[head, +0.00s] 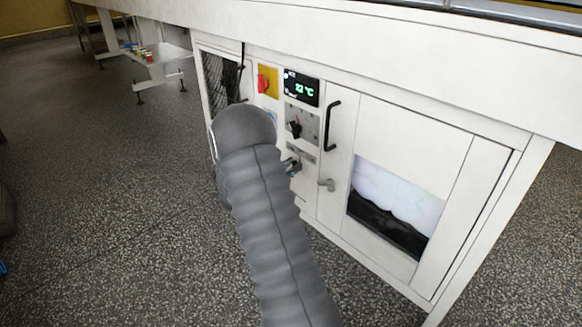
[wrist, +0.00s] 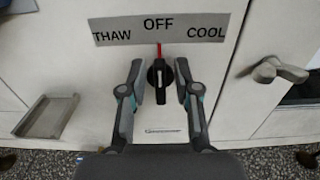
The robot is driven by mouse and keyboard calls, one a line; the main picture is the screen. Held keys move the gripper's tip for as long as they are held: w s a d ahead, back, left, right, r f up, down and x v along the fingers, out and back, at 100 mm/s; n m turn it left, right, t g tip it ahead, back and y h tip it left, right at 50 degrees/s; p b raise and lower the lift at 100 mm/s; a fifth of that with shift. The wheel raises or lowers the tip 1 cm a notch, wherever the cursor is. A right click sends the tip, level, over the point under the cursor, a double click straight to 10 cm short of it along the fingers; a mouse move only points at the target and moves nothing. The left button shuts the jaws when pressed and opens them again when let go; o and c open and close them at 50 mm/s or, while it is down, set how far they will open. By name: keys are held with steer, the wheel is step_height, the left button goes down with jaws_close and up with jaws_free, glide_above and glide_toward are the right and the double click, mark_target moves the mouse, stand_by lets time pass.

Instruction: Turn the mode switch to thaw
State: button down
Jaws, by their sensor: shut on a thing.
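The mode switch (wrist: 157,84) is a black knob with a red pointer line, on a white panel in the wrist view. Its pointer stands upright at OFF, the middle mark on the grey label (wrist: 120,31). THAW is on the label's left and COOL on its right. My gripper (wrist: 159,72) has one finger on each side of the knob and is shut on it. In the head view my gripper (head: 291,164) is small at the panel, and my arm hides part of it and most of the switch.
Above in the head view are another black knob (head: 295,129), a green-digit display (head: 301,88) and a red button (head: 263,83) on yellow. A black door handle (head: 332,126) and a grey latch (head: 327,185) are to the right. A small tray (wrist: 46,118) juts out left of the switch.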

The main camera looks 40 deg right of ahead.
steer(key=shift+r+p, duration=0.1)
steer(key=shift+p, duration=0.2)
steer(key=n+p, duration=0.6)
steer(key=shift+w+n, duration=0.4)
steer(key=shift+w+f+n+p, duration=0.1)
steer(key=shift+f+n+p, duration=0.1)
steer(key=shift+n+p, duration=0.65)
steer(key=shift+f+n, duration=0.1)
steer(key=shift+n, duration=0.15)
steer(key=c, duration=1.2)
jaws_free()
steer(key=shift+a, duration=0.1)
